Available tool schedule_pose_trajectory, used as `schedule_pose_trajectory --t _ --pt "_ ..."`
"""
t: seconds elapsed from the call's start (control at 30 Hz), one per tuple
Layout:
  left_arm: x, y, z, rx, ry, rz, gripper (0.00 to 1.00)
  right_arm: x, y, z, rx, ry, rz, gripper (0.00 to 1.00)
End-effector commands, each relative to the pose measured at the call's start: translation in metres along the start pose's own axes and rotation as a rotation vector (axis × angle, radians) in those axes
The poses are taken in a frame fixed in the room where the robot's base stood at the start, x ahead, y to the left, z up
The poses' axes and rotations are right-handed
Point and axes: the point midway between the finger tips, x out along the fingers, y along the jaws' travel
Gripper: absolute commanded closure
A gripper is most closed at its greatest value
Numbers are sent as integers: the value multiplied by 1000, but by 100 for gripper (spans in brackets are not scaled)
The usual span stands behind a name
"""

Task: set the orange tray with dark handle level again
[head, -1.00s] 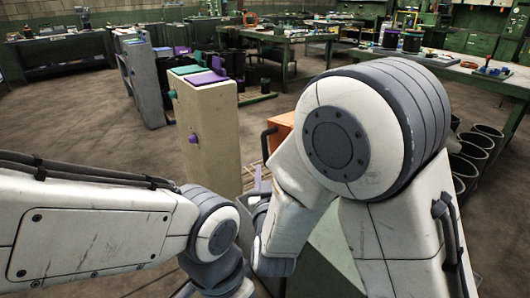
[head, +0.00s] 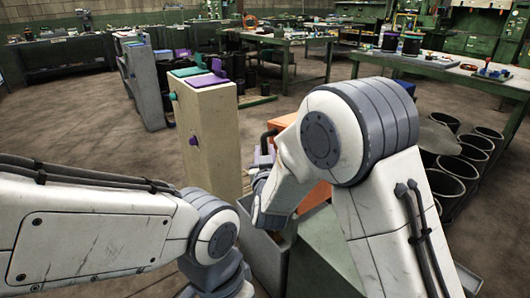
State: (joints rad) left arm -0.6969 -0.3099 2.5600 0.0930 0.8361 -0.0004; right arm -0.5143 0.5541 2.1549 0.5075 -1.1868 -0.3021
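The orange tray (head: 284,122) is near the middle of the head view, with its dark handle (head: 266,138) on its left side. My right arm covers much of the tray, and another orange patch shows below the arm. How far the tray tilts cannot be told. My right gripper (head: 261,161) is small and partly hidden beside the tray, just below the dark handle. Whether it touches the handle, or is open or shut, cannot be told. My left arm reaches in from the left; its gripper is not visible.
A tall beige cabinet (head: 212,140) with teal and purple pieces stands left of the tray. A grey bin (head: 262,262) is below the tray. Several dark round bins (head: 446,184) stand at the right. Workbenches line the back; open floor lies between.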

Motion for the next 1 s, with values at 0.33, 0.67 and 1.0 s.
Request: schedule_pose_trajectory --t 0.33,0.67,1.0 --pt "0 0 0 0 0 0 48 0 0 0 0 0 0 100" --pt "0 0 0 0 0 0 48 0 0 0 0 0 0 100" --pt "0 0 0 0 0 0 48 0 0 0 0 0 0 100"
